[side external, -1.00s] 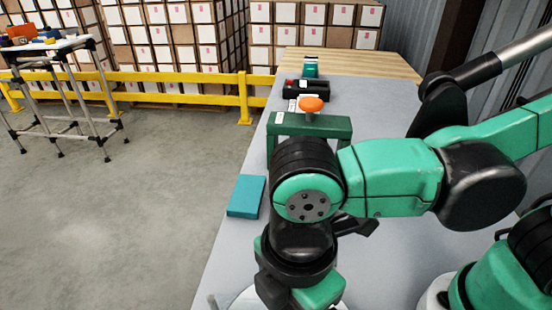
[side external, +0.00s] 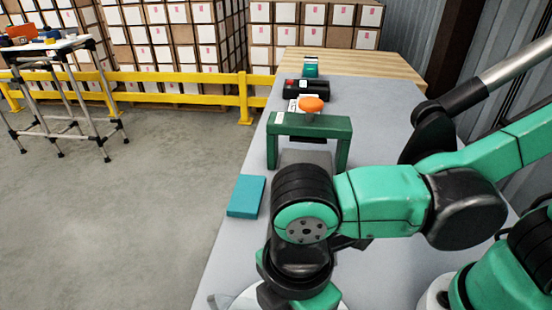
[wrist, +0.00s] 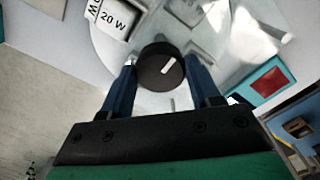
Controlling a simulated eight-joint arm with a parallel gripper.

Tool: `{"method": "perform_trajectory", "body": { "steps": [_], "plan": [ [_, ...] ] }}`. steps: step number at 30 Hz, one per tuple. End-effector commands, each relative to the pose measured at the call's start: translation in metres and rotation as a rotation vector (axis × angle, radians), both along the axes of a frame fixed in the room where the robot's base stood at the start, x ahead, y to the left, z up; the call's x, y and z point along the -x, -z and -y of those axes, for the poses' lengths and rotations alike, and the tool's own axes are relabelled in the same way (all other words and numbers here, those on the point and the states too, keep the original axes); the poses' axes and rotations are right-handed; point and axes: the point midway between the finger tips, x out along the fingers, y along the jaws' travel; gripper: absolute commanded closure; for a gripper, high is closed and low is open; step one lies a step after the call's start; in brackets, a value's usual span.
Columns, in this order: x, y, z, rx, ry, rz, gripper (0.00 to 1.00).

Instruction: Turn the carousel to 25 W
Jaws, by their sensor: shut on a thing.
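The carousel (wrist: 98,45) is a pale round disc in the wrist view, and a card on it reads "20 W" (wrist: 113,17). A black round knob (wrist: 158,58) with a white mark stands on the disc. My gripper (wrist: 160,72) has one blue finger on each side of the knob and is shut on it. In the side view only a sliver of the pale disc (side external: 342,306) shows at the bottom edge. My arm hides the rest of the disc, the knob and the fingers there.
A green arch (side external: 342,127) with an orange knob (side external: 311,104) stands on the grey table (side external: 385,120) behind my arm. A teal block (side external: 246,196) lies at the table's left edge. A black device (side external: 306,89) is farther back. The wrist view shows a teal-framed red panel (wrist: 269,82).

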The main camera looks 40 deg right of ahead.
Motion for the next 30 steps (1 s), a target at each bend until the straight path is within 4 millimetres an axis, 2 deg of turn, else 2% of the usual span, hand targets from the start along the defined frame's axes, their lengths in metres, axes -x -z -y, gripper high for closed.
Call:
{"method": "perform_trajectory", "body": {
  "steps": [14,30],
  "plan": [
    [0.0004,-0.0002,-0.0002,0.001,-0.063,-0.002,1.00],
    [0.0004,0.0000,-0.0006,0.000,-0.319,-0.002,1.00]
  ]
}}
